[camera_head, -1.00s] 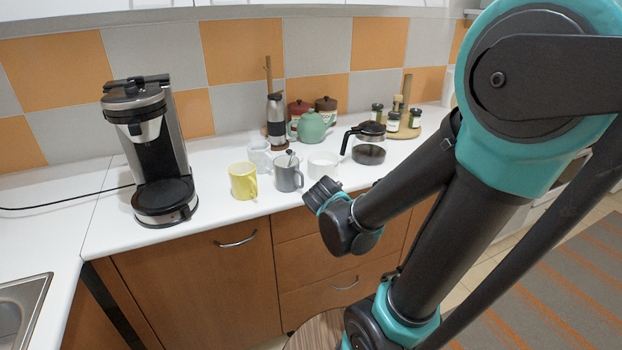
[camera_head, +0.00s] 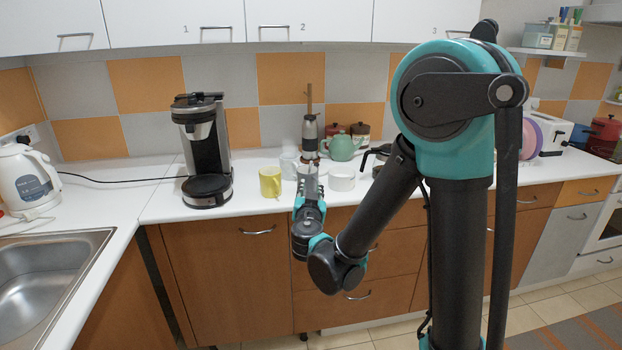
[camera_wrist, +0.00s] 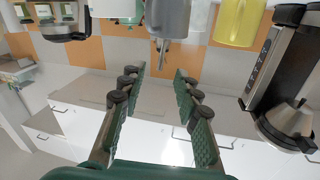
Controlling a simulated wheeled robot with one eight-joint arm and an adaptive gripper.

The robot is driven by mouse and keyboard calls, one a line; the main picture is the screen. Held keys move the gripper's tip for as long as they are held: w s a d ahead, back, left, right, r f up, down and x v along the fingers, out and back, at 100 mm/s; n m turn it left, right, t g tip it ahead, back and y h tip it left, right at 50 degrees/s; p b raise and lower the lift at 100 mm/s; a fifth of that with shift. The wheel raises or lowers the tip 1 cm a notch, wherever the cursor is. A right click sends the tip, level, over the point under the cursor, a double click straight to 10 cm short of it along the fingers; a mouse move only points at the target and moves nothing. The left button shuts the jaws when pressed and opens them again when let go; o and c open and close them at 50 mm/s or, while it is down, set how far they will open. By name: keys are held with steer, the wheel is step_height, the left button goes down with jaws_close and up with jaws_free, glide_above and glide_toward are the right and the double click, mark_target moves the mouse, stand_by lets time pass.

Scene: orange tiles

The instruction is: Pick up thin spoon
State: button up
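The thin spoon (camera_wrist: 163,47) stands in the grey mug (camera_wrist: 168,20), its handle sticking out of the mug's mouth. The wrist view is upside down, so the mug hangs at its top. My gripper (camera_wrist: 159,71) is open and empty, and the handle's end shows just beyond the gap between its fingertips. In the head view my gripper (camera_head: 309,180) points at the counter's mug row and hides most of the grey mug and the spoon.
A yellow mug (camera_head: 270,182) stands left of the gripper and a white mug (camera_head: 341,180) right. Behind are a green teapot (camera_head: 342,148) and a grinder (camera_head: 310,132). A coffee machine (camera_head: 205,150) stands further left. The sink (camera_head: 60,270) is at lower left.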

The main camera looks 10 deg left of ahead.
mark_target(310, 168)
steer(key=shift+w+a+r, duration=0.1)
steer(key=shift+w+a, duration=0.15)
steer(key=shift+w, duration=2)
steer(key=shift+w+a+r, duration=0.15)
steer(key=shift+w+a, duration=0.05)
steer(key=shift+w, duration=2)
steer(key=shift+w+a+r, duration=0.1)
steer(key=shift+w+a, duration=0.15)
steer(key=shift+w, duration=2)
jaws_close()
